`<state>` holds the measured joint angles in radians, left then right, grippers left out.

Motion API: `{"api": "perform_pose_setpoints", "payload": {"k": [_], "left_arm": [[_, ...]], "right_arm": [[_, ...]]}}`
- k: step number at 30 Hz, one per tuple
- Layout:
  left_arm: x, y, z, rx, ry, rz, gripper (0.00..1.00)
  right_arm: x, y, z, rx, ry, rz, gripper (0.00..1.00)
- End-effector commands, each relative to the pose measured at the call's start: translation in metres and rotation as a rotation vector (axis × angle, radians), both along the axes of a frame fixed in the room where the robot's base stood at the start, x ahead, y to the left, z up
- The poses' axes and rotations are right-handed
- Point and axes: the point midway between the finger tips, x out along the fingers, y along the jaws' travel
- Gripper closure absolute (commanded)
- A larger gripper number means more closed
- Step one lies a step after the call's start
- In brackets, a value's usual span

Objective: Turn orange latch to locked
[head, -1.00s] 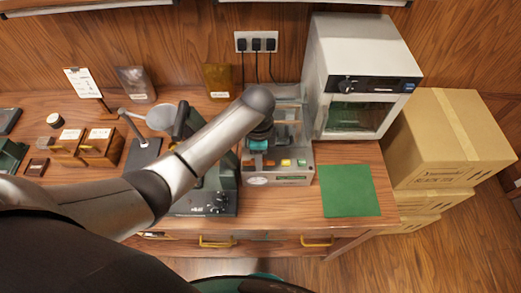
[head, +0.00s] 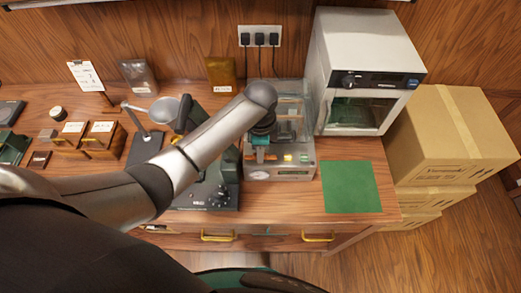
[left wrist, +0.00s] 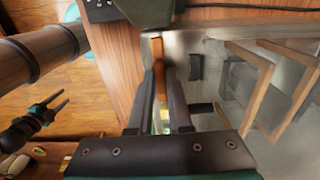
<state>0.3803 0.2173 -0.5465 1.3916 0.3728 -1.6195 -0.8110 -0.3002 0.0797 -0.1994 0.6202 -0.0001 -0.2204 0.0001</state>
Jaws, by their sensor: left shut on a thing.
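The orange latch (left wrist: 158,72) shows in the left wrist view as a narrow bar between my left fingers, lengthwise along them. My left gripper (left wrist: 160,105) is shut on it. In the head view my left gripper (head: 262,152) is at the front left of the clear-topped sealing machine (head: 285,173); the latch is mostly hidden there by the gripper. The latch's locked or unlocked marks cannot be read. My right gripper (left wrist: 58,104) shows small at the left of the left wrist view, with its fingers apart and empty, away from the machine.
A white oven-like box (head: 362,75) stands right of the machine, behind a green mat (head: 350,187). Cardboard boxes (head: 450,140) are stacked at the right. Wooden boxes (head: 100,140) stand at the left.

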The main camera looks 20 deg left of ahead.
Motion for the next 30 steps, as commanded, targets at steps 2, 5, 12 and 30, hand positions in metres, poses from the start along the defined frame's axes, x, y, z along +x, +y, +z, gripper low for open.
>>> {"api": "perform_pose_setpoints", "payload": {"k": [2, 5, 12, 30], "left_arm": [[0.0003, -0.0003, 0.0005, -0.001, 0.000, 0.000, 1.00], [0.0003, -0.0004, 0.0005, -0.001, 0.000, 0.007, 1.00], [0.0002, -0.0009, 0.0006, -0.002, -0.001, 0.083, 1.00], [0.0005, -0.0010, 0.0008, -0.002, -0.001, 0.603, 1.00]], "right_arm": [[-0.0002, -0.0004, 0.0001, 0.000, 0.000, 0.000, 0.50], [-0.0002, -0.0004, 0.0001, 0.000, 0.000, 0.000, 0.50], [-0.0003, -0.0004, 0.0001, 0.000, 0.000, 0.000, 0.50], [-0.0004, -0.0004, 0.0001, 0.000, 0.000, 0.001, 0.50]]}}
